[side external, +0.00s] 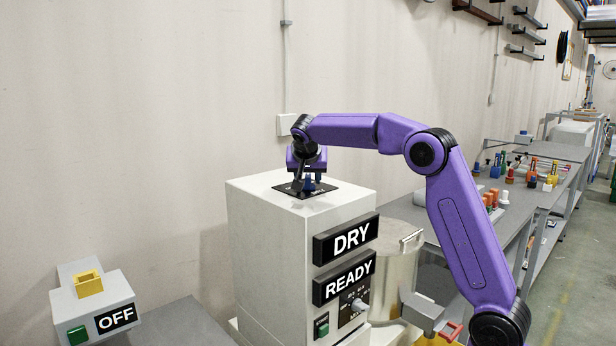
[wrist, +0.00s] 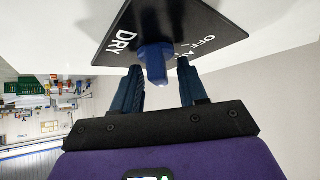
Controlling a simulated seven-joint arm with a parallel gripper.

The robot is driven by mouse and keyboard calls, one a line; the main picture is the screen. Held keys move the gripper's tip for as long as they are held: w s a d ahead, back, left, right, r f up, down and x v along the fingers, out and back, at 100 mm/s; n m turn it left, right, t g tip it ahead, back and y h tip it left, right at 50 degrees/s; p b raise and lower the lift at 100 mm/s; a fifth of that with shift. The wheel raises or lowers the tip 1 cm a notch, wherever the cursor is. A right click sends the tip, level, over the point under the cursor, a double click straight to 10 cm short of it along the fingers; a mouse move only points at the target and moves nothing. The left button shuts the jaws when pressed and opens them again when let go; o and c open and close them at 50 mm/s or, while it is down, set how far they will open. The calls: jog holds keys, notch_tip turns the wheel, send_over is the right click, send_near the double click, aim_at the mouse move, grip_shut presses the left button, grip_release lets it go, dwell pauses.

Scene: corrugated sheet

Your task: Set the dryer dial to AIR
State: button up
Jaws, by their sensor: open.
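The dryer (side external: 265,225) is a tall pale box with a black dial plate (side external: 325,192) on its top. In the wrist view the plate (wrist: 200,30) shows the words DRY and OFF and part of a word starting with A. A blue dial knob (wrist: 154,62) stands out from the plate. Its exact pointing is hard to read. My gripper (wrist: 160,72) is open, with one blue finger on each side of the knob; I cannot tell whether either touches it. In the side view my gripper (side external: 305,182) is over the plate and hides most of the knob.
Black signs on the dryer's front read DRY (side external: 348,239) and READY (side external: 344,279), above a small panel knob (side external: 357,304) and a green button. A box marked OFF (side external: 95,308) is at lower left. A metal drum (side external: 385,255) and a cluttered bench stand to the right.

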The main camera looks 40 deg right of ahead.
grip_shut()
dwell(0.3)
jog(key=n+t+y, duration=0.2)
jog(key=n+y, duration=0.1)
jog(key=n, duration=0.2)
jog(key=shift+y, duration=0.3)
jog(key=shift+n+t+y, duration=0.3)
jog(key=shift+n+y, duration=0.9)
jog(key=shift+n, duration=0.6)
grip_release()
